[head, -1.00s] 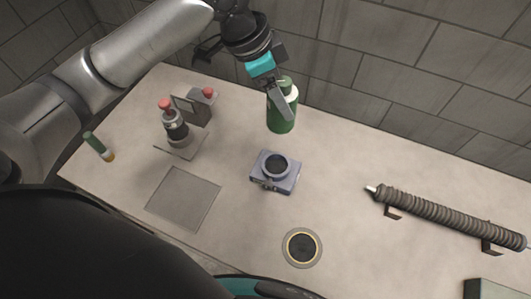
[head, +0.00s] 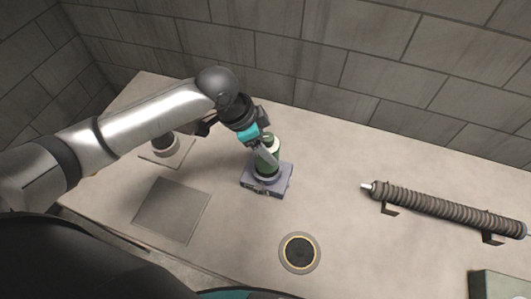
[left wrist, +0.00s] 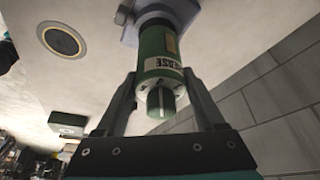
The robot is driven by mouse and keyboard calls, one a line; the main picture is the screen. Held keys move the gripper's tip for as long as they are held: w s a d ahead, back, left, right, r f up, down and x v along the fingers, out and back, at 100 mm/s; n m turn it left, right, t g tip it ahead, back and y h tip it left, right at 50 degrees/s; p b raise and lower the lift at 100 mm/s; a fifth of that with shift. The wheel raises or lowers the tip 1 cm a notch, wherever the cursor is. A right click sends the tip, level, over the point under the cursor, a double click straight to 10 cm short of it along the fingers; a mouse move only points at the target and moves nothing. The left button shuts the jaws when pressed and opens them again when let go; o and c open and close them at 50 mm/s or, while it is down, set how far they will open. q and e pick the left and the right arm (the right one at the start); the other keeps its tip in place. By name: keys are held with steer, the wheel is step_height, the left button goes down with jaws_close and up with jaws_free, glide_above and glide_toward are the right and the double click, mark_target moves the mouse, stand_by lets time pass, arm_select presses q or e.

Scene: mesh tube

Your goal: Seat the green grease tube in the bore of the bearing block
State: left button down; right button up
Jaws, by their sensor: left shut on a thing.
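The green grease tube (head: 268,143) has a white band and a green cap; its label shows in the left wrist view (left wrist: 158,62). It stands about upright at the bore of the blue-grey bearing block (head: 255,183), its lower end hidden inside the ring. How deep it sits I cannot tell. The block also shows at the top of the left wrist view (left wrist: 130,35). My left gripper (head: 265,154) is shut on the tube, one finger on each side in the wrist view (left wrist: 160,78). My right gripper is not in view.
A round plate with a black centre (head: 300,252) lies in front of the block. A flat grey square (head: 171,210) lies to its left. A ribbed cylinder (head: 445,209) rests on brackets at right, with a box (head: 497,286) nearer. My left arm covers things at left.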

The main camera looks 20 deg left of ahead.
arm_select(q)
step_height(320, 180, down, 4)
steer(key=shift+r+b, duration=0.15)
steer(key=shift+b, duration=0.15)
jaws_free()
steer(key=p+v, duration=0.2)
steer(key=v, duration=1)
steer(key=shift+s+d+r, duration=0.1)
steer(key=shift+d, duration=0.05)
stand_by(0.3)
